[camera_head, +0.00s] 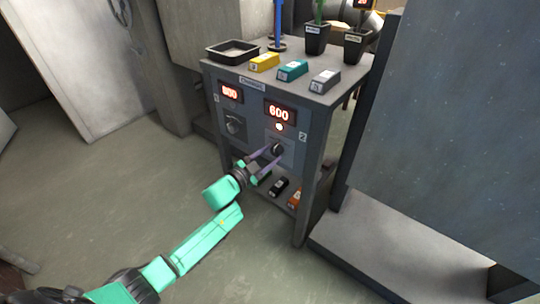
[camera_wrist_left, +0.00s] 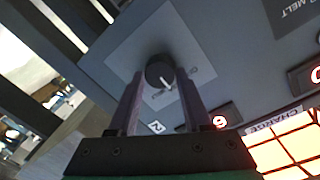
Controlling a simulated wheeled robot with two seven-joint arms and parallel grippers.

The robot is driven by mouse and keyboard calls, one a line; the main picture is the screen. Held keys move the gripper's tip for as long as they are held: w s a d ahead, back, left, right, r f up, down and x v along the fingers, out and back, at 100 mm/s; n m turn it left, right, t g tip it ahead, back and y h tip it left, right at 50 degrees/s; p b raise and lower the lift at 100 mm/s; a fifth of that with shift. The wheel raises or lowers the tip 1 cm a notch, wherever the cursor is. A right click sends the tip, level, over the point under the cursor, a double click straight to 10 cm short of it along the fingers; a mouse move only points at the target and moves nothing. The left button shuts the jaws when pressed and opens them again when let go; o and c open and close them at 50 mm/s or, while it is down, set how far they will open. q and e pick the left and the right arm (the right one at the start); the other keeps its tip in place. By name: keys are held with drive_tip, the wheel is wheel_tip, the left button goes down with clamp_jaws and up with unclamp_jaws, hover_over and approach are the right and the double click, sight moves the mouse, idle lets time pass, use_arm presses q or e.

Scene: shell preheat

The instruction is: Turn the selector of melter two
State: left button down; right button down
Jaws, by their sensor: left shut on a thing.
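The selector of melter two (camera_head: 277,149) is a dark round knob on the right panel of the grey cabinet (camera_head: 315,140), beside a "2" label. My left gripper (camera_head: 270,153) reaches it from the front, with its purple-grey fingers on either side. In the left wrist view the knob (camera_wrist_left: 160,70) sits between the fingertips on a grey plate, and my left gripper (camera_wrist_left: 159,82) is shut on it. A white pointer mark on the knob points to the lower right. The right display (camera_head: 280,112) reads 600, with a lit red lamp below. My right gripper is not in view.
A second knob (camera_head: 235,124) and display (camera_head: 231,92) are on the left panel. Small blocks lie on a lower shelf. Floor at left is clear.

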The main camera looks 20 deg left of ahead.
use_arm(q)
drive_tip(key=shift+c, duration=1.7)
unclamp_jaws()
drive_tip(key=shift+s, duration=0.1)
drive_tip(key=shift+s+a, duration=0.2)
drive_tip(key=shift+s, duration=0.15)
drive_tip(key=f+p+v, duration=0.1)
drive_tip(key=p+v, duration=0.2)
drive_tip(key=v, duration=1)
drive_tip(key=shift+s+a+r, duration=0.15)
drive_tip(key=shift+s+r, duration=0.1)
drive_tip(key=shift+r, duration=0.2)
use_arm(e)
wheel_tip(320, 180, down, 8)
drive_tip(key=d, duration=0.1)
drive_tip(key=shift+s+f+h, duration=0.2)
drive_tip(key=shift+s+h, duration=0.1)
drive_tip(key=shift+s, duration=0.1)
use_arm(q)
drive_tip(key=shift+f, duration=0.1)
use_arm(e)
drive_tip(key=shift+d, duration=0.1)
